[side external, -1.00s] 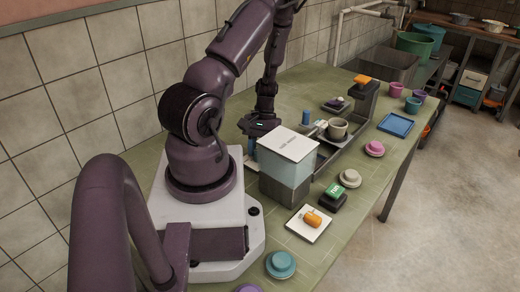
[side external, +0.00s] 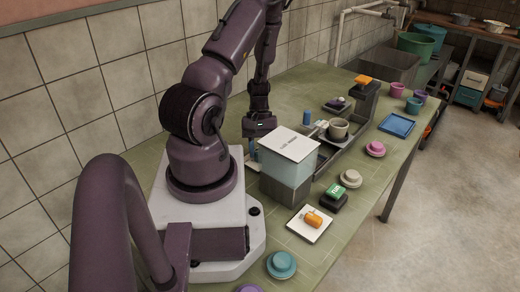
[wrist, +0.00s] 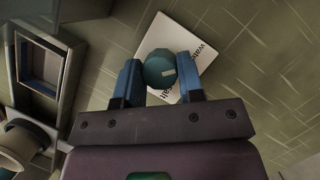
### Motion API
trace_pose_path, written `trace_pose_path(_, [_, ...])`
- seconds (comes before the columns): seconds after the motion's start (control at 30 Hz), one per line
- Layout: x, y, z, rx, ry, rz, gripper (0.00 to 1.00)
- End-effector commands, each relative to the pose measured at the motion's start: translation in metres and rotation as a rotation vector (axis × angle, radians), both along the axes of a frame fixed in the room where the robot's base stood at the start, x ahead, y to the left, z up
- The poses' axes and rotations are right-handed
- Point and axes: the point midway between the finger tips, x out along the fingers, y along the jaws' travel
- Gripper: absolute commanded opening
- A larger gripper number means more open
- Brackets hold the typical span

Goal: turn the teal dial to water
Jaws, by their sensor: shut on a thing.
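In the wrist view the teal dial (wrist: 158,66) sits on a white plate (wrist: 196,55) with printed words. "Water" (wrist: 204,52) reads along the plate's right side, and a second word, seemingly "salt", is partly covered by my right finger. A pale mark (wrist: 168,72) on the dial lies on its right part, facing the printed side; which word it points to is unclear. My gripper (wrist: 160,80) has its blue fingers on either side of the dial, shut on it. In the side view my gripper (side external: 254,146) is down behind the white-topped box, which hides the dial.
The white-topped box (side external: 290,145) stands close to my gripper. A grey tray-like frame (wrist: 38,75) and a round pale cup (wrist: 22,145) show at the wrist view's left. A blue cylinder (side external: 306,117) stands behind the box. The green table (side external: 300,85) is clear toward the wall.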

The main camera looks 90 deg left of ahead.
Motion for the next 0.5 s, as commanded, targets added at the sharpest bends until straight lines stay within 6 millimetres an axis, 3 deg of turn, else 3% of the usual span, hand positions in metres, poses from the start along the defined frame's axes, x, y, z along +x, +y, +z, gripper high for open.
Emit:
trace_pose_path(0.1, [0.0007, 0.001, 0.0009, 0.002, -0.003, -0.001, 0.12])
trace_pose_path(0.13, [0.0007, 0.001, 0.0009, 0.002, -0.003, -0.001, 0.38])
trace_pose_path(0.23, [0.0006, 0.0008, 0.0007, 0.002, -0.002, -0.001, 0.6])
trace_pose_path(0.5, [0.0003, 0.0006, 0.0007, 0.001, -0.001, -0.002, 0.61])
